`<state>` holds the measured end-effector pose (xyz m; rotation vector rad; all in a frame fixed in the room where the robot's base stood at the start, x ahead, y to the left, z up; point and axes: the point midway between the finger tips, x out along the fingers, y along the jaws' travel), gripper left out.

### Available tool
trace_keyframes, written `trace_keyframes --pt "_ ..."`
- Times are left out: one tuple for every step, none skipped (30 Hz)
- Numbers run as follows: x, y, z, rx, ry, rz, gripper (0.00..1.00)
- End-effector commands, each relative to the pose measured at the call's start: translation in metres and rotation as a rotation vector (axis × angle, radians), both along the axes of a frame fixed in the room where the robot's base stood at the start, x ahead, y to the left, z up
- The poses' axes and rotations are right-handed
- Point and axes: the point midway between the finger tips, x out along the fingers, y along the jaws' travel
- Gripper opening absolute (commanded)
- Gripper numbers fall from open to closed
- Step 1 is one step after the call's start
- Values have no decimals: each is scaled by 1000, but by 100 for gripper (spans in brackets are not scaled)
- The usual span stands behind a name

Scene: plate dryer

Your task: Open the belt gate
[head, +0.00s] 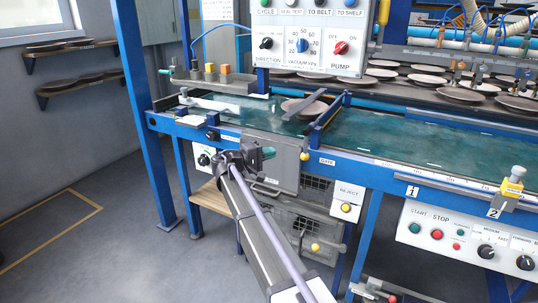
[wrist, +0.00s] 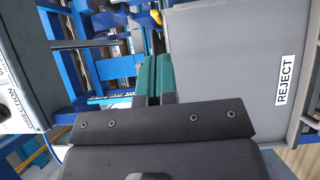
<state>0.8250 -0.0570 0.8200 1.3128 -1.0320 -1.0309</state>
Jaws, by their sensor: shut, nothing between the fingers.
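The belt gate (head: 328,118) is a blue bar lying across the green conveyor belt (head: 400,140), with a GATE label (head: 327,161) on the frame below its near end. A yellow knob (head: 304,156) sits just left of that label. A plate (head: 303,107) lies on the belt to the left of the gate. My gripper (head: 269,153) is in front of the belt's near side, left of the knob and apart from it. In the wrist view, its teal fingers (wrist: 154,78) are together and empty. The gate is not clearly identifiable in the wrist view.
A grey box (head: 272,165) hangs below the belt behind my gripper; its REJECT label shows in the wrist view (wrist: 286,80). The control panel (head: 305,42) hangs above the belt. Blue posts (head: 141,110) stand at left. Floor (head: 120,240) at front left is clear.

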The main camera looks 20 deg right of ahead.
Motion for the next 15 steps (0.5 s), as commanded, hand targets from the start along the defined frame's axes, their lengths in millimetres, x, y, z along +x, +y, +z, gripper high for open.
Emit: trace_keyframes --pt "3 -11 0 0 0 -1 0" --pt "4 -18 0 0 0 -2 0" --pt "7 -27 0 0 0 -3 0" --pt "8 -33 0 0 0 -2 0" --pt "10 -39 0 0 0 -1 0" --pt "12 -48 0 0 0 -2 0" --pt "14 -54 0 1 0 -2 0" --pt "15 -60 0 1 0 -1 0" --pt "10 -68 0 1 0 -2 0" --pt "6 -72 0 1 0 -2 0" --pt "3 -76 0 1 0 -1 0" --pt "0 -81 0 1 0 0 0" --pt "-1 -84 0 1 0 0 0" --pt "-3 -87 0 1 0 0 0" --pt "-4 -90 0 1 0 0 0"
